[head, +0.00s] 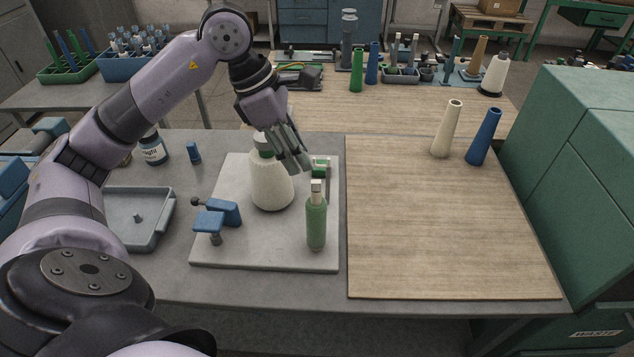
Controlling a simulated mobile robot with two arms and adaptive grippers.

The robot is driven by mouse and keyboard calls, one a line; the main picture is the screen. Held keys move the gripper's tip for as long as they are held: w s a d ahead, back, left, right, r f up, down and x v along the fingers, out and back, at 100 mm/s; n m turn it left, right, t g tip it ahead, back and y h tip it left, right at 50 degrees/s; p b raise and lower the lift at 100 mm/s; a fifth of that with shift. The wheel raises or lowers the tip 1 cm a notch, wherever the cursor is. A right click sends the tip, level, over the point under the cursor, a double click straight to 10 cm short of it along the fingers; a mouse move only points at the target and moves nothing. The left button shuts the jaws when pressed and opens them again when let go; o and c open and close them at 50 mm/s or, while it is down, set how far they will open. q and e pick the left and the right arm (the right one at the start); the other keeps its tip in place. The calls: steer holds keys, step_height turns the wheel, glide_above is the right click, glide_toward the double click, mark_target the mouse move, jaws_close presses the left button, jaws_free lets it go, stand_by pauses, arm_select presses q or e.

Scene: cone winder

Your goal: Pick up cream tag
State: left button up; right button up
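I cannot make out a cream tag for certain in the head view. A cream cone (446,130) stands upright on the wooden board at the right, far from my gripper. My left gripper (294,162) points down over the grey plate, beside the upper right of a white yarn cone (271,188) with a green top. Its fingers look close together, and nothing clear shows between them. They hide part of what is behind them. My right gripper is not in view.
On the grey plate (238,255) stand a green spool (316,222) with a pale top, a blue clamp (218,217) and a small green device (321,167). A blue cone (484,137) stands next to the cream cone. The front of the wooden board (445,235) is clear.

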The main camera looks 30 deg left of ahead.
mark_target(315, 181)
arm_select(q)
steer(key=p+x, duration=0.1)
steer(key=x, duration=0.5)
steer(key=shift+d+f+p, duration=0.15)
steer(key=shift+d+p, duration=0.1)
steer(key=shift+p, duration=0.15)
steer(key=shift+w+d+f, duration=0.1)
steer(key=shift+f, duration=0.2)
steer(key=c, duration=0.8)
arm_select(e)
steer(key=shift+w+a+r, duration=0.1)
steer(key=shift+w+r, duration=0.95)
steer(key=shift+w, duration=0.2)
